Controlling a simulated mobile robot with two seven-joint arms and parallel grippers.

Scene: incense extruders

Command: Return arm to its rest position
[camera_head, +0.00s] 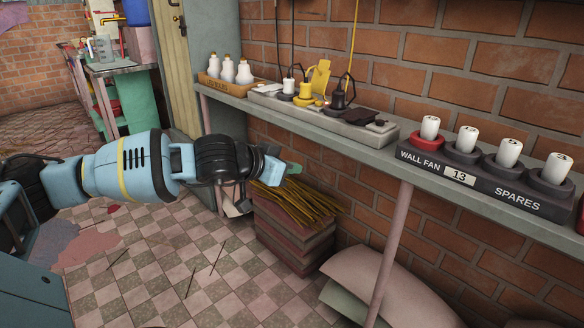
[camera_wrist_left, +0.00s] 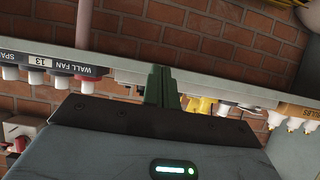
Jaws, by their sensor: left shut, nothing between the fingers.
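My left arm (camera_head: 130,168) comes in from the left, pale blue with a yellow band and a black wrist. Its gripper (camera_head: 291,168) is in front of and below the wall shelf, above a stack of bundled sticks. The gripper's green fingers (camera_wrist_left: 161,86) are together and empty in the left wrist view, which shows the shelf upside down. My right gripper is in neither view.
The long wall shelf (camera_head: 225,98) carries a crate of white bulbs (camera_head: 227,70), a power strip with plugs (camera_head: 320,115) and a "WALL FAN 13 SPARES" rack (camera_head: 480,178). A stick bundle (camera_head: 295,205) lies on stacked blocks below. Tiled floor (camera_head: 150,275) is mostly clear.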

